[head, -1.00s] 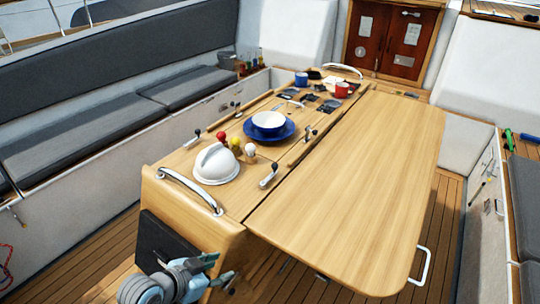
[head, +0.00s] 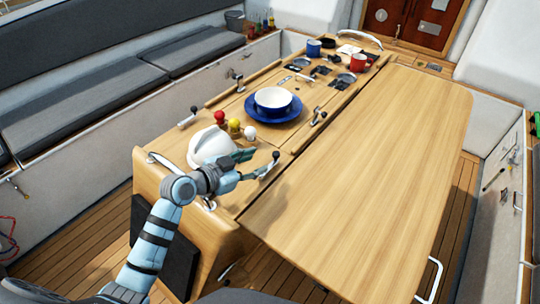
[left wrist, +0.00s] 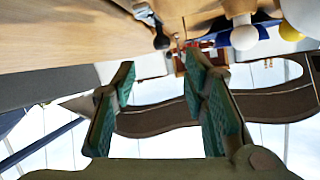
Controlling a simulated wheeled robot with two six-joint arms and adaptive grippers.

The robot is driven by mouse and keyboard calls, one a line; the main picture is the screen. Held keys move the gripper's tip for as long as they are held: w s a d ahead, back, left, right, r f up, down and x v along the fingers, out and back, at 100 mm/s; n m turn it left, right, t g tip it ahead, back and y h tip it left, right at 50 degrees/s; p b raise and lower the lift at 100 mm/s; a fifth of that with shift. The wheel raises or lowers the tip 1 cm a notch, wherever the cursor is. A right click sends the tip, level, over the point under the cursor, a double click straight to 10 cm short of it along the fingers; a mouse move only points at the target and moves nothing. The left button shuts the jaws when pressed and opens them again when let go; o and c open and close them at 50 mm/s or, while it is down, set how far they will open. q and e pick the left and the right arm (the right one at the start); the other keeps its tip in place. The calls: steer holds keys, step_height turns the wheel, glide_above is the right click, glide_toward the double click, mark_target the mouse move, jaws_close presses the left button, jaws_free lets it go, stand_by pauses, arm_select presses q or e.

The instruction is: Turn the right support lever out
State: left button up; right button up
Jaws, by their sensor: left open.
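A silver lever with a black knob (head: 275,155) stands on the near right part of the table top, beside the hinged leaf. My left gripper (head: 252,167) is open and empty, its fingers pointing right toward this lever. The left wrist view shows the gripper (left wrist: 160,70) with its teal pads apart and the lever's black knob (left wrist: 160,40) just beyond the tips, not between them. A similar lever (head: 318,118) stands farther back on the same side. I cannot tell which lever the task calls the right support lever. My right gripper is not in view.
A white domed cover (head: 205,146) sits close behind my gripper. Red, yellow and white (head: 249,133) ball knobs stand just beyond it. A white bowl on a blue plate (head: 273,115) is farther back. The wide wooden leaf (head: 370,170) on the right is clear.

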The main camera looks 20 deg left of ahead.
mark_target(273, 155)
arm_select(q)
steer(key=x, duration=0.8)
steer(key=shift+w+a+f, duration=0.15)
steer(key=shift+w+f, duration=0.05)
steer(key=shift+w, duration=0.1)
steer(key=shift+s+r, duration=0.2)
steer(key=shift+s, duration=0.15)
steer(key=shift+c, duration=0.4)
steer(key=shift+w+f, duration=0.1)
jaws_close()
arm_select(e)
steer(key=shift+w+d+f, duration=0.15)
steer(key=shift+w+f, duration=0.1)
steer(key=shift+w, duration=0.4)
